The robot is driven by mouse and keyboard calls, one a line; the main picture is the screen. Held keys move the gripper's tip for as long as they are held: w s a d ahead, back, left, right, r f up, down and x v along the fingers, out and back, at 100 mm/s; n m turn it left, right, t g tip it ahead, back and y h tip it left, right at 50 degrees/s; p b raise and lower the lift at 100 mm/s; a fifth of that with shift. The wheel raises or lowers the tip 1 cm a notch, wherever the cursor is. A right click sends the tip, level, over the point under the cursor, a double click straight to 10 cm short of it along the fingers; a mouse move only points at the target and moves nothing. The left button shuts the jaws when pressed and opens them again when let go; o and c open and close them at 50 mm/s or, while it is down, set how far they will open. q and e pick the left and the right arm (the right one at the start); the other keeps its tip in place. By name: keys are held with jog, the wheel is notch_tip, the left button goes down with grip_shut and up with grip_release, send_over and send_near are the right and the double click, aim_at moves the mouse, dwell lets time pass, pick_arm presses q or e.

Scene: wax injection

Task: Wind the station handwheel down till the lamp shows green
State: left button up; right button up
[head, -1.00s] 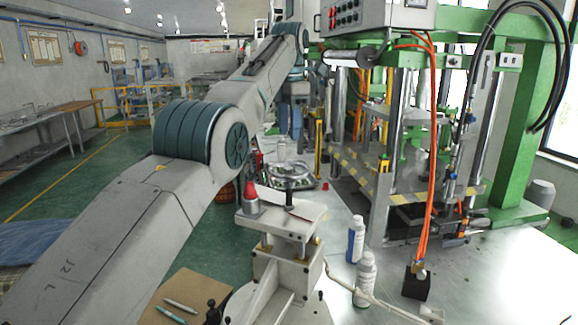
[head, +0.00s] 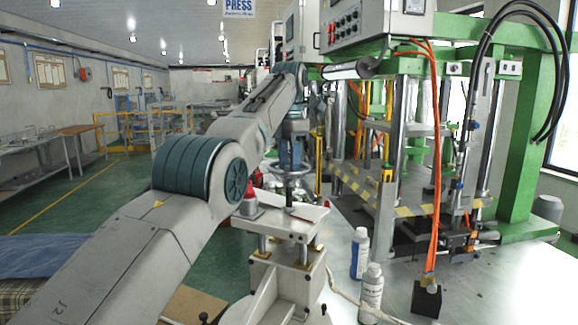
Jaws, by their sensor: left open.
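The station (head: 283,226) stands in front of me, with a pale top plate on short posts above a white base. Its metal handwheel (head: 276,181) sits above the plate on a dark upright shaft. A red lamp (head: 249,194) on a grey base stands at the plate's left corner; I see no green. My left arm reaches over from the left and bends down at the far end. My left gripper (head: 291,163) is open, pointing down at the handwheel and partly overlapping it in view; contact cannot be told. My right gripper is out of view.
Two white bottles, one with blue (head: 360,253) and one plain (head: 371,293), stand right of the station. A black block (head: 426,299) with orange cables sits farther right. A green-framed press (head: 522,150) fills the right side. Bare bench top lies at lower right.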

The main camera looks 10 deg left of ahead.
pick_arm(q)
grip_shut()
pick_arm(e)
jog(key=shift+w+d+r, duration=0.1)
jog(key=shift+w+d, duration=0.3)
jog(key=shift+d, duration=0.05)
